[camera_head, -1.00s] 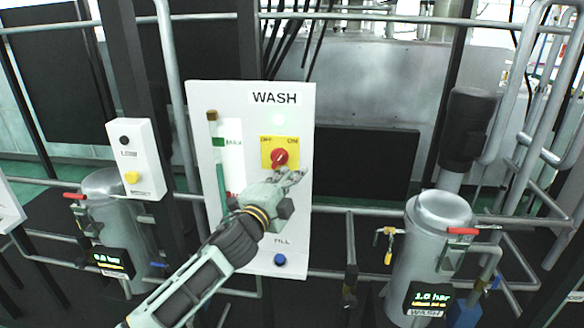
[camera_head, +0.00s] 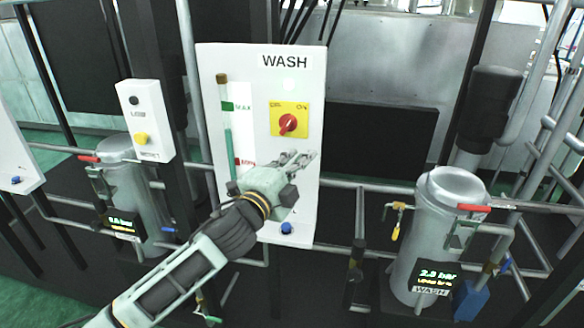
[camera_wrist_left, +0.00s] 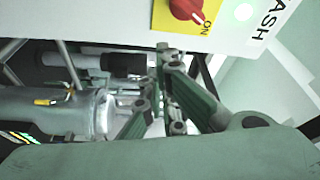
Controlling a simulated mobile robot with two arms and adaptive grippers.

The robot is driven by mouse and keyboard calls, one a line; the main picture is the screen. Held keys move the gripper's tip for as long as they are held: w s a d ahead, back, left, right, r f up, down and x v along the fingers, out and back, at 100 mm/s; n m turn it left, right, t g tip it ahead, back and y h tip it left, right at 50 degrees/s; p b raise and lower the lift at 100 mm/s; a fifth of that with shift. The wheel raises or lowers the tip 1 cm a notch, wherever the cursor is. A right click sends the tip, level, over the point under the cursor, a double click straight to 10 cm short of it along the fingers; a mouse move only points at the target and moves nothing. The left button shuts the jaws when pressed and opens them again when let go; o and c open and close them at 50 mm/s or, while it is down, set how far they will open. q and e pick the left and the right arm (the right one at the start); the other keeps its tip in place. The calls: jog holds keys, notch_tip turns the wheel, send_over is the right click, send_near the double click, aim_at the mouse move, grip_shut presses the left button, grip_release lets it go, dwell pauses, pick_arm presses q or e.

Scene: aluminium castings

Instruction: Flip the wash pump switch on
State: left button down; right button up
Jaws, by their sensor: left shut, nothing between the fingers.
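The wash pump switch is a red rotary knob (camera_head: 288,123) on a yellow plate (camera_head: 276,108), on the white WASH panel (camera_head: 215,62). Its bar appears to slant up and right, toward the ON side. In the left wrist view the knob (camera_wrist_left: 187,9) is at the top edge, with its pale mark toward the ON label. My left gripper (camera_head: 303,157) is shut and empty, just below and right of the knob, apart from it. Its fingers (camera_wrist_left: 165,90) also show in the left wrist view, clear of the knob. My right gripper is out of view.
A blue button (camera_head: 286,228) is low on the panel. A level tube (camera_head: 227,135) is at its left. A silver WASH vessel (camera_head: 440,215) with a display (camera_head: 433,283) reading about 2.3 bar stands right. A small box with a yellow button (camera_head: 141,138) is left. Pipes cross below.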

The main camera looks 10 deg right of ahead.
pick_arm(q)
jog(key=s, duration=0.1)
jog(key=s+a, duration=0.1)
jog(key=s, duration=0.1)
jog(key=shift+a+r, duration=0.25)
jog(key=shift+r, duration=0.05)
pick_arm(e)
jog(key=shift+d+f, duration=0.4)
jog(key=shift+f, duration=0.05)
pick_arm(q)
jog(key=shift+d, duration=0.1)
